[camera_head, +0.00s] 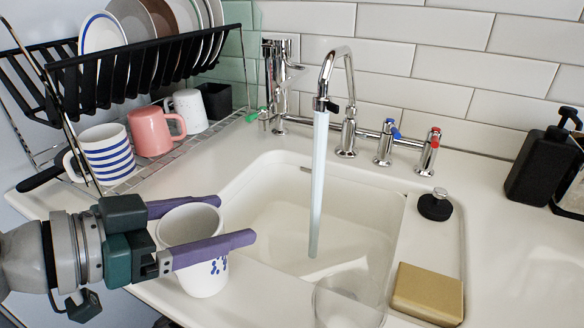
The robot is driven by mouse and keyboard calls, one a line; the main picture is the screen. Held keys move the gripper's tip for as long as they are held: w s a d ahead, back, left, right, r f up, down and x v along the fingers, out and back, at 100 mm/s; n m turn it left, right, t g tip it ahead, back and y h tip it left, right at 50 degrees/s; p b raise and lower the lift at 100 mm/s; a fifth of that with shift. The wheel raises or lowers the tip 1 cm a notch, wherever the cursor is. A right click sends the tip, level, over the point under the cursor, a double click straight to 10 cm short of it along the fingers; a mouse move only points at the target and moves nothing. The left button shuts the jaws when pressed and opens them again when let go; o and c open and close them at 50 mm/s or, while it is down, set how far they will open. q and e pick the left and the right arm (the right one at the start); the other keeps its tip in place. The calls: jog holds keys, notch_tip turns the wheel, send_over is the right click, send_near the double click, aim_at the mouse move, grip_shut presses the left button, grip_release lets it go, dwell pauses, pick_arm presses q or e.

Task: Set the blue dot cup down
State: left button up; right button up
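The blue dot cup (204,279) is white with small blue marks near its front. It is upright or nearly so, at the near left edge of the sink (262,168). My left gripper (232,220) comes in from the left with its two purple fingers on the near and far sides of the cup, close against it below the rim. The near finger hides part of the cup's wall. I cannot tell whether the cup's base touches the counter (262,300). My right gripper is not in view.
A dish rack (130,75) with plates stands back left, over a striped mug (106,155), a pink mug (152,132) and a white mug (189,108). Water runs from the tap (335,75). A clear glass (348,304) and a sponge (428,292) are at the front right.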

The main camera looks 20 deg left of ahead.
pick_arm(q)
jog(key=shift+o, duration=1.1)
